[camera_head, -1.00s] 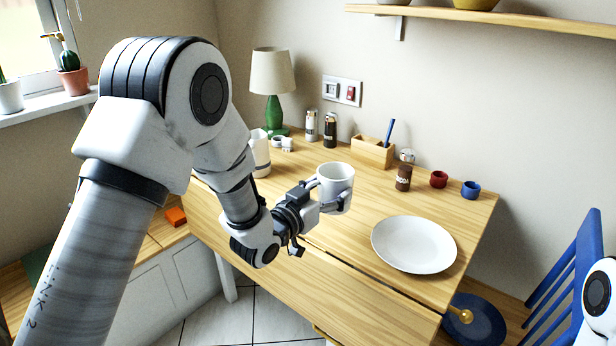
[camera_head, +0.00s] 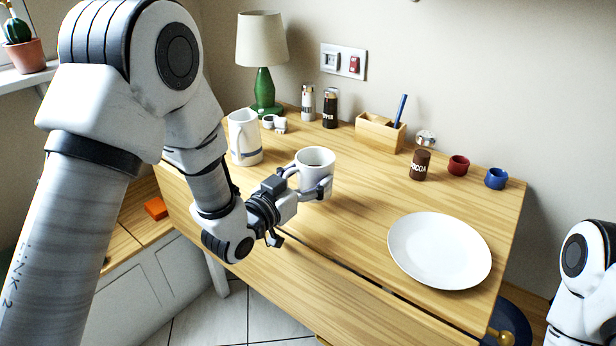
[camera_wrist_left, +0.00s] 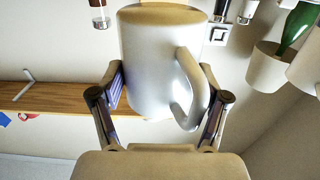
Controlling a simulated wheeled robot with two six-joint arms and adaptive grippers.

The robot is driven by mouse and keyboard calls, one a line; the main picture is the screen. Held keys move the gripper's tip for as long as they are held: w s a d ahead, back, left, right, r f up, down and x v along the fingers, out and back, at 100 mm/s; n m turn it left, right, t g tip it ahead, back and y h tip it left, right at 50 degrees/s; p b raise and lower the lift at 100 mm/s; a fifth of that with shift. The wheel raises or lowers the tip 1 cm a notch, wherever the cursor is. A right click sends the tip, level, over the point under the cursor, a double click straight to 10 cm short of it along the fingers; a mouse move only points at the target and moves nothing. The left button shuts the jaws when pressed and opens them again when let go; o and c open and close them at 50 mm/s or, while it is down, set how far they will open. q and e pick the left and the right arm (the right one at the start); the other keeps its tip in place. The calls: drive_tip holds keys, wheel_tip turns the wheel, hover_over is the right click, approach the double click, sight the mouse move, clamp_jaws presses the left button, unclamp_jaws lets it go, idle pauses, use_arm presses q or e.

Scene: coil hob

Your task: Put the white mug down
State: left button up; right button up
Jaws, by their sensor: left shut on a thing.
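The white mug (camera_head: 316,168) is upright over the middle of the wooden table (camera_head: 350,235), to the left of the white plate (camera_head: 440,250). My left gripper (camera_head: 308,192) is shut on the mug, with a finger on each side of its body. The mug fills the middle of the left wrist view (camera_wrist_left: 155,65), where its handle shows beside the right finger. I cannot tell whether its base touches the table. My right gripper is not in view; only part of my right arm shows at the lower right.
A white pitcher (camera_head: 244,138) stands left of the mug. Behind are a green lamp (camera_head: 264,90), shakers (camera_head: 330,108) and a wooden pen box (camera_head: 380,133). A cocoa jar (camera_head: 420,165), red cup (camera_head: 458,165) and blue cup (camera_head: 496,179) stand right. Bare wood surrounds the mug.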

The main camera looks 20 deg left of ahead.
use_arm(q)
drive_tip(key=shift+w+f+b, duration=0.2)
drive_tip(key=shift+f+b, duration=0.1)
drive_tip(key=shift+f, duration=0.35)
drive_tip(key=shift+s, duration=0.1)
drive_tip(key=o, duration=1.4)
drive_tip(key=shift+c, duration=0.2)
